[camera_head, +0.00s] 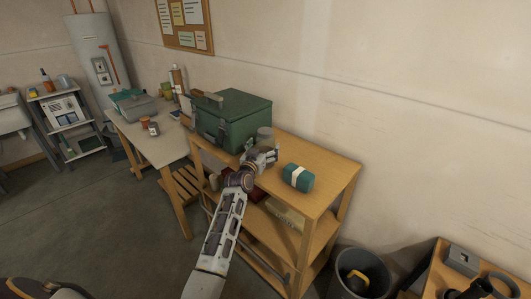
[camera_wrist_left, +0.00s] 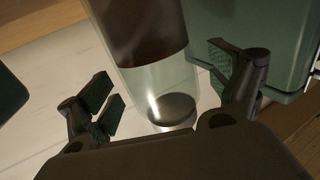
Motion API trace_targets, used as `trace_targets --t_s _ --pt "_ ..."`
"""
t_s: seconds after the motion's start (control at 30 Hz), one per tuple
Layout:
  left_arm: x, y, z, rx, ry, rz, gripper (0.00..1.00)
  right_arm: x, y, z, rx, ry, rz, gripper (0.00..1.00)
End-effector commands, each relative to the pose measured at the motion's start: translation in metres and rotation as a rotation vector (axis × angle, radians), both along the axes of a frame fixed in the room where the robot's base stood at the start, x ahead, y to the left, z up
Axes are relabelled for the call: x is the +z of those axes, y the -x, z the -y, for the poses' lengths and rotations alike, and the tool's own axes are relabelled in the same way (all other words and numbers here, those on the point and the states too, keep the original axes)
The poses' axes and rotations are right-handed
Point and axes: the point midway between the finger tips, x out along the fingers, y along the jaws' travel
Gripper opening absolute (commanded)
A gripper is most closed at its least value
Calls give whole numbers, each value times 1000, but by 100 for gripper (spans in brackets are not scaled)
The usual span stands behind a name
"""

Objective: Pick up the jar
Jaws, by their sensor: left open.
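The jar (camera_head: 265,135) stands on the top of the wooden shelf unit, just right of the green box, and its lower part is hidden behind my gripper. In the left wrist view the jar (camera_wrist_left: 140,35) is clear glass with a dark brown upper part and a dark disc at the near end. My left gripper (camera_head: 264,156) is open at the jar, on its near side. In the wrist view its two fingers (camera_wrist_left: 162,78) lie on either side of the jar, with a visible gap at the left finger. I cannot tell whether the right finger touches it.
A green box (camera_head: 232,125) stands close to the left of the jar. A teal bundle with a white band (camera_head: 298,177) lies to the right on the shelf top (camera_head: 325,172). The wall is close behind.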

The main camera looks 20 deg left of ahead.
Motion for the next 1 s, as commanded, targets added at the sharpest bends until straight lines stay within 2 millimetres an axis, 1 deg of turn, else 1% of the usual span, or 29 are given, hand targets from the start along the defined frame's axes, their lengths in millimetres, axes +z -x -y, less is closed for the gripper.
trace_targets --t_s 0.17,0.63,1.0 --pt "0 -7 0 0 0 0 91 0 1 -1 0 -1 -1 40" --pt "0 -7 0 0 0 0 91 0 1 -1 0 -1 -1 40" --pt "0 -7 0 0 0 0 43 0 1 -1 0 -1 -1 40"
